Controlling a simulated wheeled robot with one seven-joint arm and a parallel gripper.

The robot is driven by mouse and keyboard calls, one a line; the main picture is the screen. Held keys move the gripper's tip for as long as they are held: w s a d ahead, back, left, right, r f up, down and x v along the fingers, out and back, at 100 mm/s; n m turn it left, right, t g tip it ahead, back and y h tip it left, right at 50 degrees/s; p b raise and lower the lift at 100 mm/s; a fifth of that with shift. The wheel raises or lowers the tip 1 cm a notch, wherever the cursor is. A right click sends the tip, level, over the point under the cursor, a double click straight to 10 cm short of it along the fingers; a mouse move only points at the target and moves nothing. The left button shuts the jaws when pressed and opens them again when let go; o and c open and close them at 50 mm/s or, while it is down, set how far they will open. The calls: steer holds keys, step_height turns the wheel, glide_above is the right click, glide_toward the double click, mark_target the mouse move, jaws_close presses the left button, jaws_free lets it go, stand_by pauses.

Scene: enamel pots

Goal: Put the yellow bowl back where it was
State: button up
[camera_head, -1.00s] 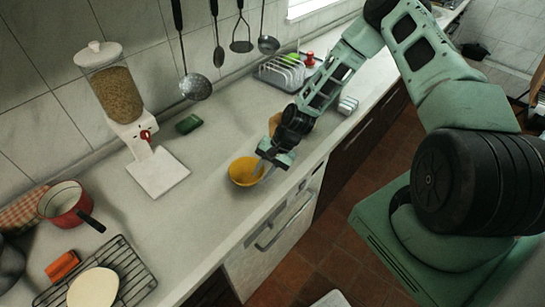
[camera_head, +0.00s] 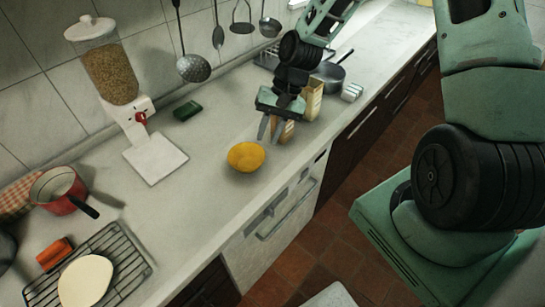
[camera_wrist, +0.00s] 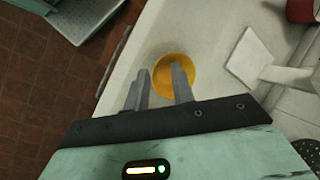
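The yellow bowl (camera_head: 246,157) sits on the pale counter near its front edge, left of the boxes. My gripper (camera_head: 269,135) is just right of and above the bowl, pointing down, with its fingers apart and nothing between them. In the wrist view the bowl (camera_wrist: 172,62) shows beyond the fingertips (camera_wrist: 160,72), partly hidden by the right finger. The bowl looks apart from the fingers.
A white dispenser (camera_head: 134,124) with grain stands behind left, and a green sponge (camera_head: 187,110) lies near the wall. A red pot (camera_head: 58,190) and a wire rack (camera_head: 124,262) are at left. Tan boxes (camera_head: 312,98) and a dark pan (camera_head: 328,75) stand right of the bowl.

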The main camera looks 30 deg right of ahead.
steer(key=s+a+r+n+h, duration=0.2)
steer(key=s+a+r+n, duration=0.4)
steer(key=s, duration=0.5)
steer(key=s+a+r+n+h, duration=0.2)
steer(key=s+a+r+n, duration=0.4)
steer(key=s+r, duration=0.4)
steer(key=shift+s+a+n+t+h, duration=0.3)
steer(key=shift+s+n+t, duration=0.1)
steer(key=shift+n, duration=0.1)
steer(key=shift+w, duration=0.1)
step_height(320, 180, down, 7)
steer(key=b, duration=0.7)
steer(key=shift+f, duration=0.2)
